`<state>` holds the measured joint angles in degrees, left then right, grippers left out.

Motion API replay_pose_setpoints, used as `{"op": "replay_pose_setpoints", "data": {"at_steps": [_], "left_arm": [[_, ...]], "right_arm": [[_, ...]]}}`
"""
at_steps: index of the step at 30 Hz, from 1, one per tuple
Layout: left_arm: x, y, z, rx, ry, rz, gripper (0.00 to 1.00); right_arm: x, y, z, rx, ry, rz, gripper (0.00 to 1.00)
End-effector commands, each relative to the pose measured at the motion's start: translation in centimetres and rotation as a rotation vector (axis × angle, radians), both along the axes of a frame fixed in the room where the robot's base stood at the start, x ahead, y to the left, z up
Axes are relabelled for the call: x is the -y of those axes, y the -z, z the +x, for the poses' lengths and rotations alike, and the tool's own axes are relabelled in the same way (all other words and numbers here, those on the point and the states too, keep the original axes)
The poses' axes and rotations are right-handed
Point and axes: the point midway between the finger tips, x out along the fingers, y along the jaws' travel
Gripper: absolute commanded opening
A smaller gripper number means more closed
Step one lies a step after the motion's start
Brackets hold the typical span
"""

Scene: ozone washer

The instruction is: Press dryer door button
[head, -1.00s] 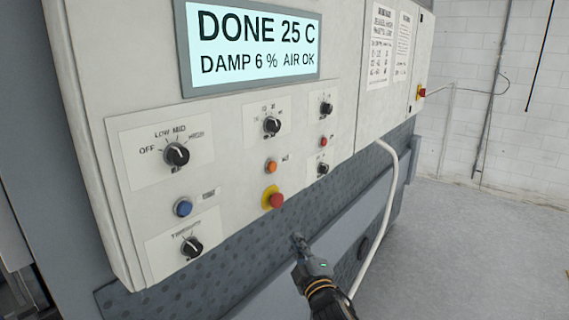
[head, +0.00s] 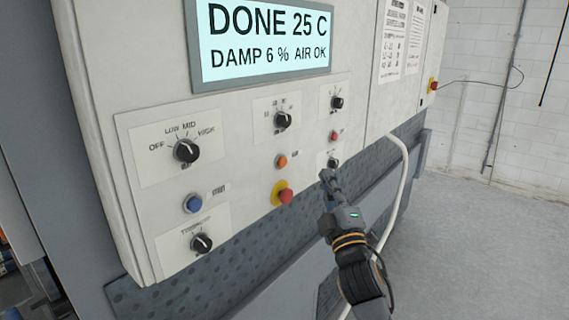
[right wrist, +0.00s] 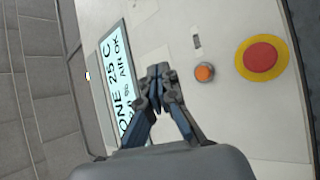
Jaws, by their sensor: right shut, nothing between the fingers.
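The control panel (head: 240,115) carries a blue button (head: 192,203) at the lower left, an orange button (head: 281,161) in the middle and a small red button (head: 334,136) to the right. I cannot read which label names the dryer door. My right gripper (head: 326,176) is shut and empty, in front of the lower right of the panel, just below a small black knob (head: 333,162). In the right wrist view its closed fingertips (right wrist: 157,72) show left of the orange button (right wrist: 204,72). My left gripper is not in view.
A red emergency-stop knob on a yellow base (head: 284,194) sits below the orange button, left of my gripper. Black rotary knobs (head: 186,150) stick out of the panel. The display (head: 264,40) reads DONE 25 C. A white hose (head: 402,170) hangs at the right.

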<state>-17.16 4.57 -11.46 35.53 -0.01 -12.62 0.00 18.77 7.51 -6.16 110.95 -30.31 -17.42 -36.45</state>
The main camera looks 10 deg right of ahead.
Motion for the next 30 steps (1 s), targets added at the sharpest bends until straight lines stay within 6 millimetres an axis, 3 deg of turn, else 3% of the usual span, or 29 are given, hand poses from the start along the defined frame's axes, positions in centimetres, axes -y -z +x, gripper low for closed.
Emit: {"op": "replay_pose_setpoints", "data": {"at_steps": [18, 30], "left_arm": [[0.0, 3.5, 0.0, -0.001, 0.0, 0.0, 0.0], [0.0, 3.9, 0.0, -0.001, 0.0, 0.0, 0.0]], "right_arm": [[-4.6, 0.3, 5.8, -0.001, -0.001, 0.002, 0.0], [-5.4, 0.0, 6.8, 0.0, -0.001, 0.0, 0.0]]}}
